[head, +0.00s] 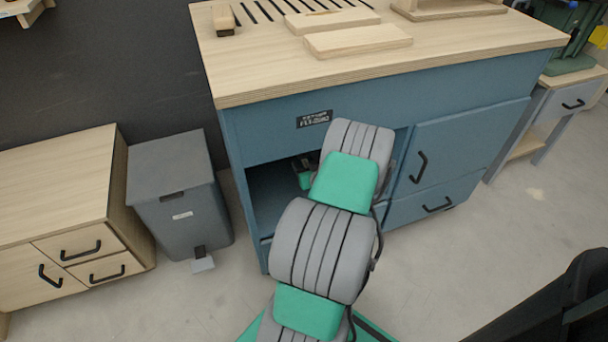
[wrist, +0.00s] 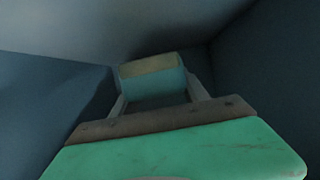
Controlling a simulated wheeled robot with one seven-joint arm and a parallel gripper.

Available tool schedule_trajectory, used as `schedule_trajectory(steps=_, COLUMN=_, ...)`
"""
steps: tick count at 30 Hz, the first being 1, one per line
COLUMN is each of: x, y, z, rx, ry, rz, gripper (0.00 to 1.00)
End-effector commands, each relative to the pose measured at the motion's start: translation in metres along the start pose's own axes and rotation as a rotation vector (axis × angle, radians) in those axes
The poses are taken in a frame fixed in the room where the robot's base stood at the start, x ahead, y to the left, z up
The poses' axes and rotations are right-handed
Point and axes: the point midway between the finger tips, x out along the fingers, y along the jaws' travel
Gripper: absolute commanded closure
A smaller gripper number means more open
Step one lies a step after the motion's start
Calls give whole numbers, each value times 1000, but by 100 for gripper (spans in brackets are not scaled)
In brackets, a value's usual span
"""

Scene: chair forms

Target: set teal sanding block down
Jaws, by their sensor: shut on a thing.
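The teal sanding block (wrist: 153,83) shows in the wrist view, with a tan upper face and a teal front. My gripper (wrist: 157,95) is shut on it, one finger on each side. In the head view my arm reaches into the open compartment (head: 272,195) of the blue workbench. A small dark and green part of my gripper (head: 303,172) shows there; the block cannot be made out in that view. The wrist view is dim, and I cannot tell whether the block touches a surface.
Dark compartment walls (wrist: 270,70) stand close around my gripper. The workbench (head: 290,75) has a wooden top with boards and a sanding block on it. A closed door (head: 455,145) is right of the opening. A grey bin (head: 180,195) and a wooden cabinet (head: 60,185) stand left.

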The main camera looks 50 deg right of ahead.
Motion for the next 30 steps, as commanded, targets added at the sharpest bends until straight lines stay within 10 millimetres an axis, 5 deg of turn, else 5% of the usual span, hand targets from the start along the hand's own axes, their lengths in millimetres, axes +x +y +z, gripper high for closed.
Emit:
schedule_trajectory(steps=3, x=31, y=8, z=27, rx=2, ry=-3, rz=-3, gripper=98)
schedule_trajectory(steps=11, x=60, y=17, z=43, rx=1, ry=-4, rz=-4, gripper=98)
schedule_trajectory(steps=15, x=69, y=16, z=67, rx=3, ry=-4, rz=-5, gripper=98)
schedule_trajectory(steps=26, x=70, y=15, z=69, rx=1, ry=-3, rz=-5, gripper=98)
schedule_trajectory(steps=27, x=70, y=15, z=69, rx=1, ry=-3, rz=-5, gripper=47)
schedule_trajectory(steps=30, x=69, y=15, z=68, rx=1, ry=-4, rz=-5, gripper=39)
